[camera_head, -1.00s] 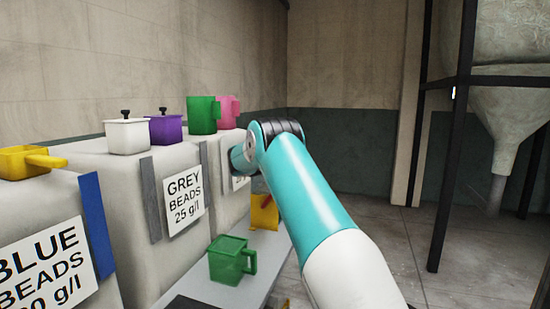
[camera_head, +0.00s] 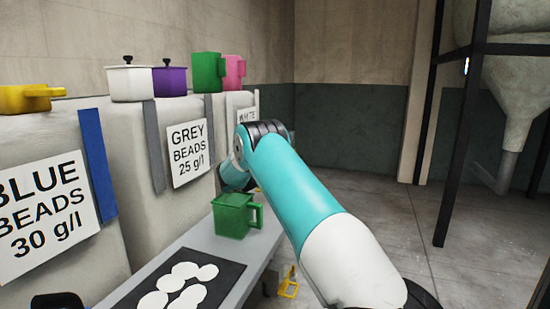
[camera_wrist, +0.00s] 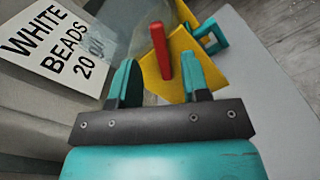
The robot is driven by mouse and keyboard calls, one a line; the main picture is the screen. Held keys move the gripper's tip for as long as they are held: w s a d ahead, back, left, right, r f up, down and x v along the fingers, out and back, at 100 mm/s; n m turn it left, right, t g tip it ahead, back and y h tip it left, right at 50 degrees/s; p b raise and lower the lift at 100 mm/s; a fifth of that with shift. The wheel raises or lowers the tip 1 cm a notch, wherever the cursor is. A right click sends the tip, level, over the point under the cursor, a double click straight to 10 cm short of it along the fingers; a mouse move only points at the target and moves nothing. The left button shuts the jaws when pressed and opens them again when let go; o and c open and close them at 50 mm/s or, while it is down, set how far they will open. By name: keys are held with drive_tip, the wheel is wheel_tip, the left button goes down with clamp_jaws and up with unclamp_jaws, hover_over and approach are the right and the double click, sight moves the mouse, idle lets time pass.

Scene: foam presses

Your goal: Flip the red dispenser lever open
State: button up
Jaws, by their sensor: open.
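The red lever (camera_wrist: 160,50) stands out upright in the wrist view, in front of a yellow surface (camera_wrist: 188,62). My gripper (camera_wrist: 157,76) is open, its two teal fingers pointing at the lever. In the picture the lever lies between and just beyond the fingertips, nearer the right one. I cannot tell whether it touches a finger. Nothing is held. In the head view the gripper and lever are hidden behind my arm. The white beads sign (camera_wrist: 62,42) is left of the lever; part of it also shows in the head view (camera_head: 246,117).
A teal loop handle (camera_wrist: 209,37) is behind the yellow surface. A green cup (camera_head: 230,217) stands on the grey shelf. A black mat (camera_head: 222,279) with several white discs lies nearer. Coloured cups and canisters stand on the bead containers.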

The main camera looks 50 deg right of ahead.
drive_tip(key=shift+x, duration=2.15)
drive_tip(key=shift+c, duration=0.2)
clamp_jaws()
